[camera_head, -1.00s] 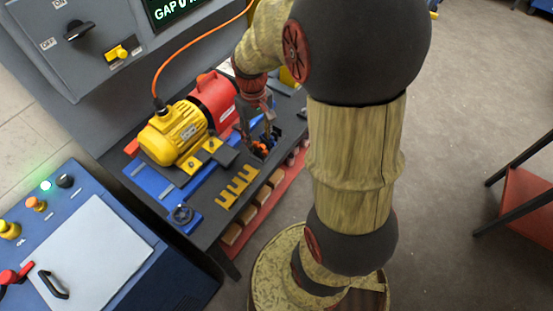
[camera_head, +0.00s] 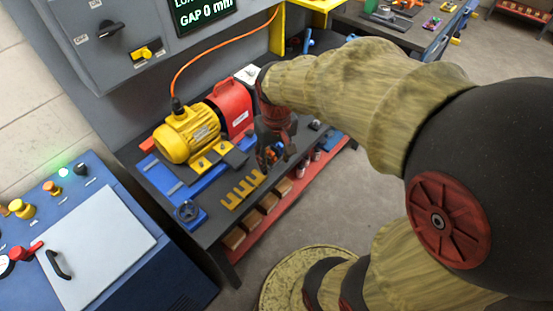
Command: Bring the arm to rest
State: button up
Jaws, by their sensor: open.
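My gripper (camera_head: 275,158) is at the end of my arm, in the middle of the head view. It hangs above the right part of the dark workbench (camera_head: 213,228), beside the yellow motor (camera_head: 187,135) and the red housing (camera_head: 232,108). Its fingers are apart, with small orange and dark items showing behind or between them. I see nothing held in it. My arm crosses the right side of the view, bent, and hides part of the floor and bench.
A blue cabinet with a grey lid (camera_head: 100,250) stands at the lower left. A grey control panel (camera_head: 110,35) with switches is at the upper left. An orange cable (camera_head: 205,58) runs to the motor. Another workbench (camera_head: 410,35) stands behind. Floor at the right is clear.

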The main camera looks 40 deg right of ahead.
dwell(0.4)
jog(key=s+a+r+n+t+b, duration=0.1)
jog(key=s+a+r+n+t, duration=0.1)
jog(key=s+a+r+t, duration=0.2)
jog(key=s+a+r, duration=0.3)
jog(key=a+r, duration=0.2)
jog(key=a, duration=0.1)
jog(key=shift+s+a+r+n+t+b, duration=0.2)
jog(key=shift+a+r+n+t+b, duration=0.1)
jog(key=shift+a, duration=0.1)
dwell(1.5)
